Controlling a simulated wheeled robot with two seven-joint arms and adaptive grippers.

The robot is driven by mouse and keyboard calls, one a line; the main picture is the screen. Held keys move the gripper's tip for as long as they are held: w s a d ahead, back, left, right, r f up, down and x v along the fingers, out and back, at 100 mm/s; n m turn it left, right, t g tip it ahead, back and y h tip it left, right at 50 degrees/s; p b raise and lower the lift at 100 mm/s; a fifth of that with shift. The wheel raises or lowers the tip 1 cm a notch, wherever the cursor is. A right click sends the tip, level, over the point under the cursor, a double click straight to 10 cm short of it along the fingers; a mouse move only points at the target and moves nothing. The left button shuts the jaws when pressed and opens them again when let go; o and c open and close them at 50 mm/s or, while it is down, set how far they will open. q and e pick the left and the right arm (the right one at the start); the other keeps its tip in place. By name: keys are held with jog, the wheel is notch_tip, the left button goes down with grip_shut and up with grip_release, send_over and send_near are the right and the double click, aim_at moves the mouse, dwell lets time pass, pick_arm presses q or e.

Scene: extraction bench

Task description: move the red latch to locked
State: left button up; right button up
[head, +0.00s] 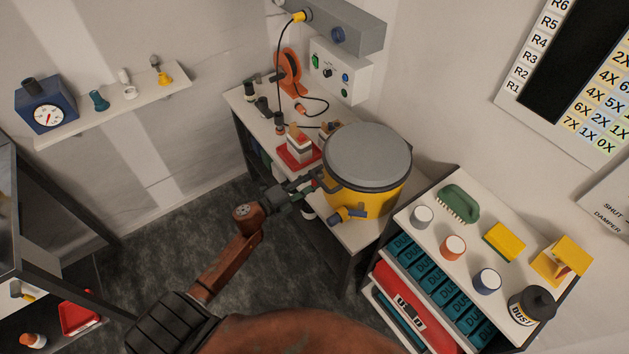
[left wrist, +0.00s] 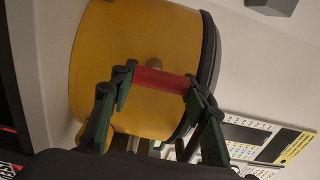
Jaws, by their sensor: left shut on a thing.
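The red latch (left wrist: 165,82) is a short red bar on the side of the yellow drum (left wrist: 120,45), close to the drum's dark rim, in the left wrist view. A round brass-coloured piece shows behind the bar. My left gripper (left wrist: 160,90) has one finger at each end of the red bar and is shut on it. In the head view the yellow drum (head: 360,203) stands on the bench under a grey lid (head: 367,157). My left gripper (head: 316,184) is at the drum's left side there, and hides most of the latch. My right gripper is not in view.
A red tray (head: 297,160) with bottles lies behind the gripper. A shelf unit with jars and a green brush (head: 458,204) stands to the right. The floor in front is clear.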

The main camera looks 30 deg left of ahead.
pick_arm(q)
jog(key=shift+f, duration=0.1)
dwell(0.4)
jog(key=o, duration=1.2)
jog(key=shift+v, duration=4.05)
